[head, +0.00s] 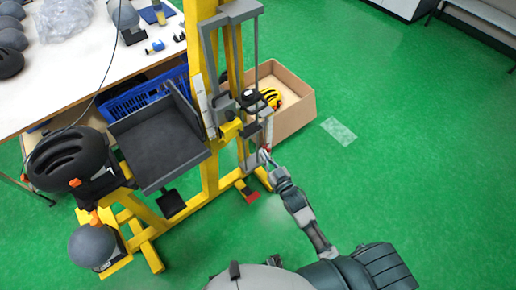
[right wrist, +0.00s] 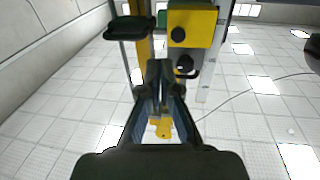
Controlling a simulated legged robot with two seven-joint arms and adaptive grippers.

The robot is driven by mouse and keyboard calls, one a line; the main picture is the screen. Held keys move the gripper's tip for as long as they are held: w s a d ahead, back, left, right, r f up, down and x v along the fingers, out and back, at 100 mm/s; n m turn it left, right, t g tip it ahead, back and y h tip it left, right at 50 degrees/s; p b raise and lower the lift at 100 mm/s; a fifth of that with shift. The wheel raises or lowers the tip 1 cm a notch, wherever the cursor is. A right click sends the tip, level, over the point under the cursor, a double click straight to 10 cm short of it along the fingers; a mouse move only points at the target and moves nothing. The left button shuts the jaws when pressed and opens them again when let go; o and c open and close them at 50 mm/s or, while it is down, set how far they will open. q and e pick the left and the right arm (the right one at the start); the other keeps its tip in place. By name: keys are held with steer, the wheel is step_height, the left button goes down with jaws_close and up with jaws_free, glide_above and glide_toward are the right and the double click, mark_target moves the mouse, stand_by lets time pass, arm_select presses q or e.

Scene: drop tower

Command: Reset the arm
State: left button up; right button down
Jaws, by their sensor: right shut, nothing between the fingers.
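The yellow drop tower (head: 209,170) stands in the middle of the head view, with a grey frame (head: 212,62) and a small carriage with black and yellow parts (head: 236,112) on it. My right gripper (head: 264,154) is at the tower's right side, just below the carriage. In the right wrist view its fingers (right wrist: 162,78) are together with nothing between them. Beyond them is a yellow block with a black knob (right wrist: 192,28), above a grey plate. I cannot tell whether the fingers touch the tower. My left gripper is not in view.
A black tray (head: 160,150) is fixed left of the column. A black helmet (head: 68,158) and a grey headform (head: 92,245) sit at left. A cardboard box (head: 293,115) with a yellow-black helmet stands behind the carriage. A white table (head: 60,80) is at upper left.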

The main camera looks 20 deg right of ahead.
steer(key=s+d+f+g+h, duration=0.1)
steer(key=s+f+g, duration=0.3)
steer(key=f, duration=0.7)
steer(key=s+d+f+g+h, duration=0.1)
steer(key=s+f+g, duration=0.1)
steer(key=s+f, duration=0.6)
steer(key=s+f+g, duration=0.3)
steer(key=s+f, duration=0.1)
steer(key=f, duration=0.9)
steer(key=s+f+g, duration=0.2)
steer(key=s+f, duration=0.3)
steer(key=s, duration=0.3)
steer(key=s+f+g+h, duration=0.1)
steer(key=s+f+g, duration=0.2)
steer(key=s+f, duration=0.3)
steer(key=s+d+f+g, duration=0.1)
steer(key=s+f, duration=0.4)
steer(key=s, duration=0.7)
steer(key=shift+s+f+g, duration=0.2)
steer(key=shift+s+g, duration=0.05)
steer(key=shift+g, duration=0.65)
steer(key=shift+w, duration=0.1)
